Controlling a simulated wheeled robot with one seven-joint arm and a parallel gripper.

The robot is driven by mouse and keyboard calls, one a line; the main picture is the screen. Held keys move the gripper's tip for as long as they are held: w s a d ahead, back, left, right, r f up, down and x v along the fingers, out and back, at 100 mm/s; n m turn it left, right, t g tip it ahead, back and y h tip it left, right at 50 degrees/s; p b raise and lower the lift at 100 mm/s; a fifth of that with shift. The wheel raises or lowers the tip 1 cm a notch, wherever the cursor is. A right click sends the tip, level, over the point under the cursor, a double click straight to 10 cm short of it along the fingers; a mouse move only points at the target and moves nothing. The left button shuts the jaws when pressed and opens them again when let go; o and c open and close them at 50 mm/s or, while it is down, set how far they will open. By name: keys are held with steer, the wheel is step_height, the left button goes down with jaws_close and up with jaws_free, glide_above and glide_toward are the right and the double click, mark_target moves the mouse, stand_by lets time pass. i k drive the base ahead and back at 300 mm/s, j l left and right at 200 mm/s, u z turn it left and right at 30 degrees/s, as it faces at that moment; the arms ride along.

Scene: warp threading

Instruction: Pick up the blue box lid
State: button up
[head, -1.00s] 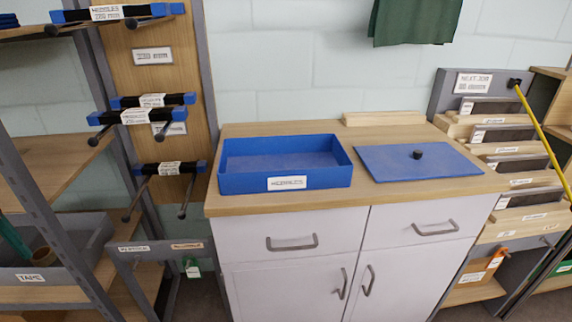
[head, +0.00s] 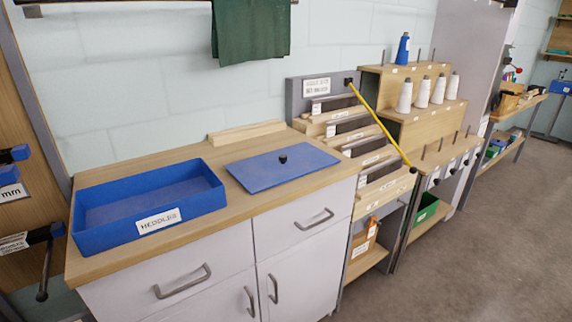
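The blue box lid (head: 265,172) lies flat on the wooden top of a white cabinet, in the middle of the head view. It has a small black knob (head: 283,158) standing up near its centre. The open blue box (head: 150,206) stands on the same top to the left of the lid, apart from it. A white label (head: 159,220) reading "HEDDLES" is on its front wall. The inside of the box looks empty. My gripper is not in view.
The cabinet top (head: 240,208) has bare wood in front of the lid, and a wooden strip (head: 246,132) stands behind. A slotted rack (head: 365,160) with a yellow rod (head: 380,125) is right of the cabinet. Shelves with thread cones (head: 422,92) stand farther right. Open floor (head: 490,240) lies at right.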

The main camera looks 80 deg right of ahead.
mark_target(262, 173)
steer(key=k+l+z, duration=0.1)
steer(key=l, duration=0.45)
steer(key=k+l+z, duration=0.1)
steer(key=l, duration=0.4)
steer(key=k+l+z, duration=0.1)
steer(key=l, duration=0.45)
steer(key=k+l+z, duration=0.1)
steer(key=l, duration=0.5)
steer(key=k+l, duration=0.2)
steer(key=l, duration=0.35)
steer(key=z, duration=0.05)
